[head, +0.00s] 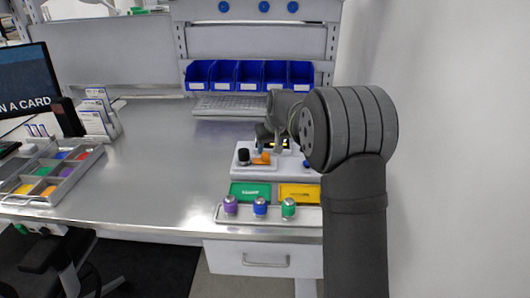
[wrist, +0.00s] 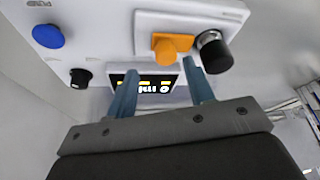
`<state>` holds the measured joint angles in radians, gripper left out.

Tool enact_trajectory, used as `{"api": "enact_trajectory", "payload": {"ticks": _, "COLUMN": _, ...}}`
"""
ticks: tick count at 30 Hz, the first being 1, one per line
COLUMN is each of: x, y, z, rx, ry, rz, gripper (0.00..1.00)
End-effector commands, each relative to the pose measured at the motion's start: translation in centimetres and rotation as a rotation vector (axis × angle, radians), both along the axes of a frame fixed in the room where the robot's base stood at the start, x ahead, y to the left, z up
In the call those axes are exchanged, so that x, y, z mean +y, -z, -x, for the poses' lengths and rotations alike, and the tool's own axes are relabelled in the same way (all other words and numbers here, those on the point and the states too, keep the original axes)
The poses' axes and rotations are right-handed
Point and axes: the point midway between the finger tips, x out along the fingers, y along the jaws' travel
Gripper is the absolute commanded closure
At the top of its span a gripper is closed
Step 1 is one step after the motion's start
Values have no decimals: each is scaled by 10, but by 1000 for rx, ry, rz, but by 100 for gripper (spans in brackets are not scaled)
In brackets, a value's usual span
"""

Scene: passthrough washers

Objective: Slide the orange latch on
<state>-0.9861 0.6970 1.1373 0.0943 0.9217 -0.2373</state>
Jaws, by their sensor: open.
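The orange latch (wrist: 173,46) sits on a white panel (wrist: 150,18) in the wrist view, beside a black knob (wrist: 214,50). In the head view the orange latch (head: 261,158) lies just right of the black knob (head: 243,156) on the white box (head: 238,170). My gripper (wrist: 158,82) is open and empty, its two blue-grey fingers spread below the latch in the wrist view. The latch appears between the fingertips and beyond them; I cannot tell whether either finger touches it. In the head view my gripper (head: 268,134) is over the box, partly hidden by my arm.
A small lit display (wrist: 150,84), a blue button (wrist: 47,36) and a small black knob (wrist: 81,77) are near the fingers. In front of the box are a green tray (head: 250,192), a yellow tray (head: 299,194) and a rack (head: 275,220) with three capped pieces. The table's middle is clear.

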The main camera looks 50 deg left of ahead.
Motion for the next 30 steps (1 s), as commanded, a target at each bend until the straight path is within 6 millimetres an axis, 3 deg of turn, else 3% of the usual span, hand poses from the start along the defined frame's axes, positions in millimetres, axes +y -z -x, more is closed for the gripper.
{"api": "enact_trajectory", "payload": {"ticks": 12, "x": -31, "y": -79, "z": 11, "rx": -2, "ry": 3, "rz": -1, "gripper": 52}}
{"api": "enact_trajectory", "payload": {"ticks": 18, "x": -42, "y": -108, "z": 16, "rx": -1, "ry": 4, "rz": 0, "gripper": 52}}
{"api": "enact_trajectory", "payload": {"ticks": 24, "x": -48, "y": -123, "z": 19, "rx": 0, "ry": 4, "rz": 2, "gripper": 52}}
{"api": "enact_trajectory", "payload": {"ticks": 30, "x": -49, "y": -126, "z": 19, "rx": 0, "ry": 4, "rz": 3, "gripper": 52}}
